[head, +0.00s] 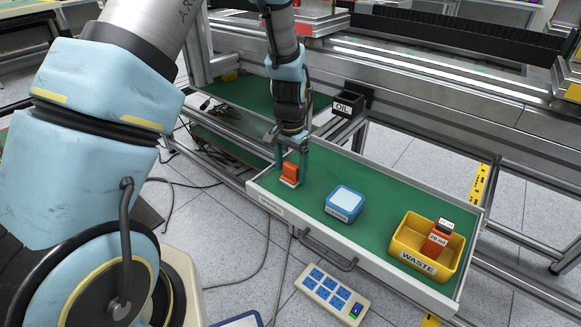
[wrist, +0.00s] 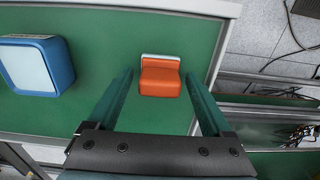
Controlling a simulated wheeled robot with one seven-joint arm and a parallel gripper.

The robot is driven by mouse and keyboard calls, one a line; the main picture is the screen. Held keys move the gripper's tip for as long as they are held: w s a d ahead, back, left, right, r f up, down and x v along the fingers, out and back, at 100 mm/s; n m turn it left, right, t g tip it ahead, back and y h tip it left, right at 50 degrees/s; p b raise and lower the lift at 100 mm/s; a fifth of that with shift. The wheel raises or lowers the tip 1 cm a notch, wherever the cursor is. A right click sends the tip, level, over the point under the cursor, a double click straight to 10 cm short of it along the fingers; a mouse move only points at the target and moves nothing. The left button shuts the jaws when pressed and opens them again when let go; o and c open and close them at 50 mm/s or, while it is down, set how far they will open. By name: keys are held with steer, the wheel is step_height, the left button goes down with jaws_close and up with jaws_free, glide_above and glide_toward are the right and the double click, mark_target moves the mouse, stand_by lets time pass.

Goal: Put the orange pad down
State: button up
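The orange pad (head: 290,173) is a small orange block with a pale strip along one edge. It rests on the green surface of the drawer, near its left end. My gripper (head: 291,158) is right above it, pointing down. In the wrist view the orange pad (wrist: 160,78) lies between the two fingers of my gripper (wrist: 159,76). There is a gap on each side, and the fingers are open and do not touch it.
A blue box with a pale top (head: 344,203) stands mid-drawer. A yellow WASTE bin (head: 418,263) at the right holds an orange, labelled item (head: 437,240). The drawer has a raised pale rim (head: 350,249). A black OIL box (head: 346,106) sits behind.

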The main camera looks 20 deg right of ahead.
mark_target(290, 165)
step_height(290, 165, up, 12)
steer(key=shift+r, duration=0.2)
stand_by(0.5)
steer(key=s+a+r+n, duration=0.1)
steer(key=a+n, duration=0.2)
steer(key=a, duration=0.7)
steer(key=s+a+r+n+t, duration=0.1)
steer(key=a+n, duration=0.3)
steer(key=a, duration=0.6)
steer(key=s+a+r+n, duration=0.2)
steer(key=a+n, duration=0.2)
steer(key=a, duration=0.6)
steer(key=shift+a+t, duration=0.15)
steer(key=shift+t, duration=0.15)
step_height(290, 165, up, 12)
steer(key=p, duration=1.2)
steer(key=shift+w, duration=0.1)
